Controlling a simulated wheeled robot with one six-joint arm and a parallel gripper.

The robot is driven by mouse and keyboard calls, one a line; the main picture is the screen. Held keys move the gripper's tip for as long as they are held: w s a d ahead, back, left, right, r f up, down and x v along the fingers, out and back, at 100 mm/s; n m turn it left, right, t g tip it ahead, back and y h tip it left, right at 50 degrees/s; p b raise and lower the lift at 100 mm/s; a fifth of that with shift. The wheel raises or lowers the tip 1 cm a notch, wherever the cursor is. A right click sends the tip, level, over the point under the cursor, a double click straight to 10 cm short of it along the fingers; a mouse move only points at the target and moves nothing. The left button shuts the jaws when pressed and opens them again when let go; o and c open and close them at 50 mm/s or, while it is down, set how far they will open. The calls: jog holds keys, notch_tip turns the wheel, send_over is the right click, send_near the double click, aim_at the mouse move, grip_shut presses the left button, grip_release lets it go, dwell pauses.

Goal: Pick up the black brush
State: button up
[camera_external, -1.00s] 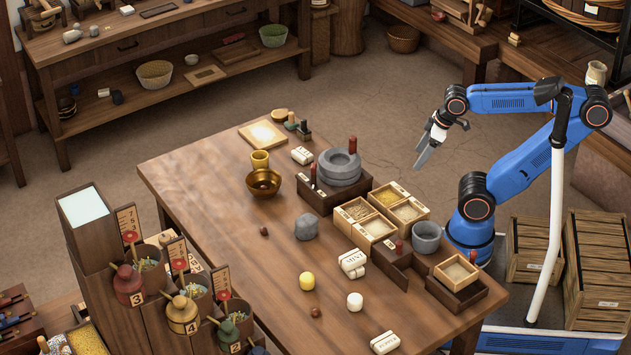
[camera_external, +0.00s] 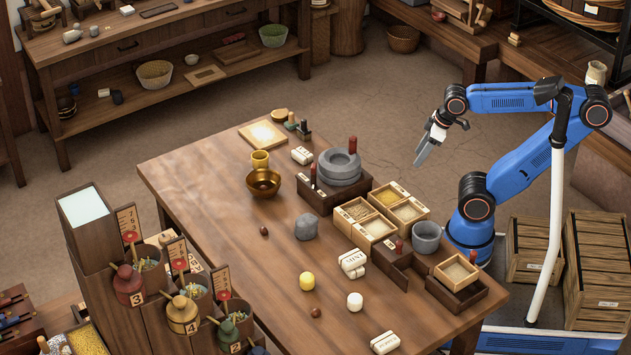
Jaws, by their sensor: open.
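A small black upright item (camera_external: 304,131), which looks like the black brush, stands at the far edge of the wooden table (camera_external: 215,215). It is too small to make out its bristles. A small green piece (camera_external: 291,124) and a round tan piece (camera_external: 279,115) are just left of it. My gripper (camera_external: 421,157) is open and empty. It hangs in the air to the right of the table, well apart from the black item, with its fingers pointing down and left.
Grain boxes (camera_external: 376,227), a grey mortar (camera_external: 427,237) and a brass bowl (camera_external: 263,183) also stand on the table. The table's left part is mostly clear.

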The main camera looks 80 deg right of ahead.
jog(key=w+r+m, duration=0.3)
jog(key=w+r, duration=0.5)
jog(key=w, duration=0.1)
notch_tip(320, 180, up, 10)
jog(key=m+g+h, duration=0.2)
jog(key=m+h, duration=0.2)
jog(key=m, duration=0.4)
send_over(305, 123)
jog(key=s+a, duration=0.3)
jog(key=a, duration=0.2)
jog(key=x, duration=1.7)
jog(key=shift+s+f, duration=0.15)
jog(key=shift+f, duration=0.2)
jog(key=c, duration=1.1)
